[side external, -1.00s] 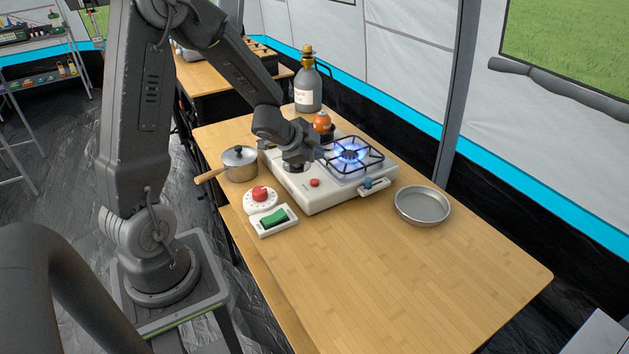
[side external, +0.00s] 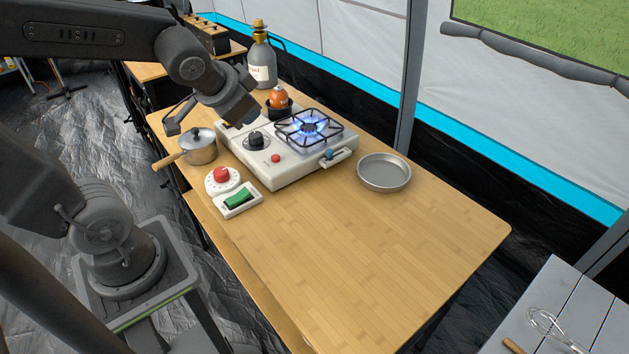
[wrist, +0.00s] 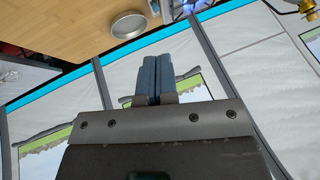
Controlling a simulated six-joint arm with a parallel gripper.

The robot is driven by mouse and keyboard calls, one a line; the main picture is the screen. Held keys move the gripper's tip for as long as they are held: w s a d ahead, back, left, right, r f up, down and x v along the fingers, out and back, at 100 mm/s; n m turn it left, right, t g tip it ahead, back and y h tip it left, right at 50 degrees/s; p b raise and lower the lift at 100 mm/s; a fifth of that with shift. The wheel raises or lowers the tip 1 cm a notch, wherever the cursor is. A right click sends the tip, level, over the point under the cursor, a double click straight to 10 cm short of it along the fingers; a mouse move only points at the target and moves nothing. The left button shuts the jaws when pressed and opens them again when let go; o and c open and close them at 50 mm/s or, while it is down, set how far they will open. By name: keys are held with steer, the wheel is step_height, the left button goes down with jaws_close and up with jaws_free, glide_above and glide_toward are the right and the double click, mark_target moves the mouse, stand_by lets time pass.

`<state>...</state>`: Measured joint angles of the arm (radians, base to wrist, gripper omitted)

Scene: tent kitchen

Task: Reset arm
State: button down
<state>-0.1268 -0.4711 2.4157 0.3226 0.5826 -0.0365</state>
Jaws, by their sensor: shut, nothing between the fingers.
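My gripper (wrist: 157,75) is shut with its two fingers together and nothing between them in the wrist view. In the side external view my wrist is above the back left of the table, over the pot and the left side of the stove; the fingertips are hard to make out there. The stove (side external: 268,170) is white, with a black knob, a red button and a blue flame burning under the black grate (side external: 310,128). My gripper is apart from the stove and holds nothing.
A lidded pot (side external: 200,150) stands left of the stove. A red-knobbed timer (side external: 222,178) and a green switch (side external: 238,199) lie in front. A metal pan (side external: 384,172) is at right. A bottle (side external: 262,66) and an orange object (side external: 278,98) stand behind. The table's front (side external: 350,260) is clear.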

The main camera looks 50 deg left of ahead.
steer(key=s+d+r+g+h, duration=0.1)
steer(key=s+d+h, duration=0.2)
steer(key=s+d, duration=0.4)
steer(key=shift+s+r+n, duration=0.25)
steer(key=shift+s+n, duration=0.05)
steer(key=shift+s, duration=0.2)
steer(key=c, duration=1.8)
jaws_free()
